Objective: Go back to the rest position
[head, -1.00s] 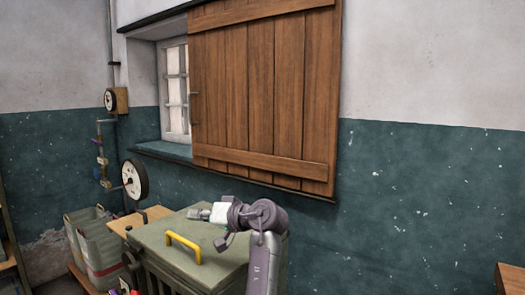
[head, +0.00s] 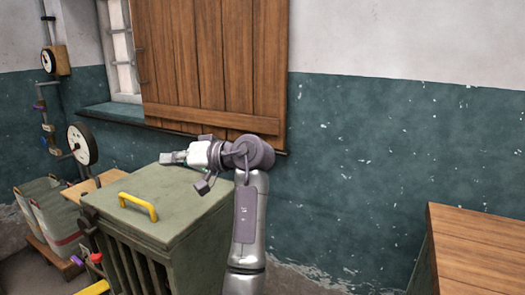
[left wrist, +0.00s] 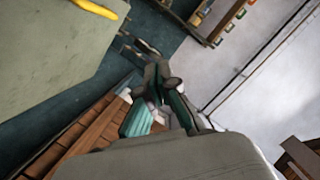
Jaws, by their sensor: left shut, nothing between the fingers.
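My left gripper (head: 173,157) shows in the head view, at the end of my left arm, with its fingers pointing left. It is shut and empty. It appears above or behind the back part of the green metal cabinet's top (head: 185,195), apart from the yellow handle (head: 138,206). In the left wrist view the gripper (left wrist: 132,45) shows near the middle, with the yellow handle (left wrist: 95,8) at the upper left. My right gripper is in neither view.
A wooden sliding shutter (head: 210,65) half covers the window behind the arm. Round gauges (head: 82,144) and grey bins (head: 50,212) stand at the left. A wooden-topped unit (head: 475,245) is at the lower right. The wall between is bare.

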